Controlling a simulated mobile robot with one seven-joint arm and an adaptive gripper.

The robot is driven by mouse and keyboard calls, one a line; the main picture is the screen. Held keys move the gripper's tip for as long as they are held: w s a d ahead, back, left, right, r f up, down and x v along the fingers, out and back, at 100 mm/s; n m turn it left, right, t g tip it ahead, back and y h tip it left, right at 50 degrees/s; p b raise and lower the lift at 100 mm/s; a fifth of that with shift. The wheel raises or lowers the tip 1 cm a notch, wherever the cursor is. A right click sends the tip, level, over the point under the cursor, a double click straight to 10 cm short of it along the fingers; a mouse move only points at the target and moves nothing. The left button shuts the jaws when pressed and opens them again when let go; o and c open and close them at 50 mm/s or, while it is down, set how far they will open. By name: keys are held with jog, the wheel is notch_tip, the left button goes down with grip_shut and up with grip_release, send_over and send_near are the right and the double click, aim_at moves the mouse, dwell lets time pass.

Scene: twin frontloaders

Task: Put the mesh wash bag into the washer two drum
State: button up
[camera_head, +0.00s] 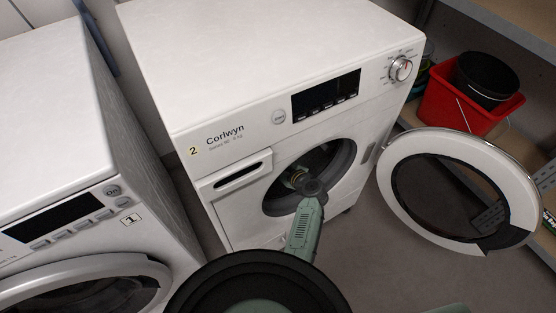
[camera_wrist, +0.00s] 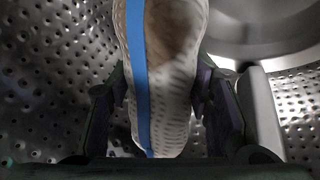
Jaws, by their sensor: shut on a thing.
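Washer two (camera_head: 250,70) is the white machine marked with a yellow 2, and its round door (camera_head: 397,217) stands open to the right. My arm reaches through the door opening, and my gripper's fingers are hidden inside in the head view. In the wrist view my gripper (camera_wrist: 160,110) is shut on the mesh wash bag (camera_wrist: 180,75), a pale perforated bag with a blue stripe. The bag is between the two dark fingers, inside the drum (camera_wrist: 50,60), whose dimpled metal wall surrounds it. Whether the bag touches the drum wall cannot be told.
Washer one (camera_head: 50,130) stands at the left, its door (camera_head: 150,268) seemingly shut. A red bin (camera_head: 450,107) with a black bucket (camera_head: 488,75) sits on a shelf at the right. A metal drum paddle (camera_wrist: 262,110) is close to the right finger.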

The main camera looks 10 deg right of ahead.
jog(key=o, duration=1.4)
notch_tip(320, 180, up, 10)
notch_tip(320, 180, up, 3)
jog(key=p, duration=0.3)
jog(key=shift+r, duration=0.1)
jog(key=s+d+p, duration=0.2)
jog(key=s, duration=0.5)
jog(key=s+d+p, duration=0.3)
jog(key=s, duration=0.5)
jog(key=shift+d+p, duration=0.25)
jog(key=shift+p, duration=0.1)
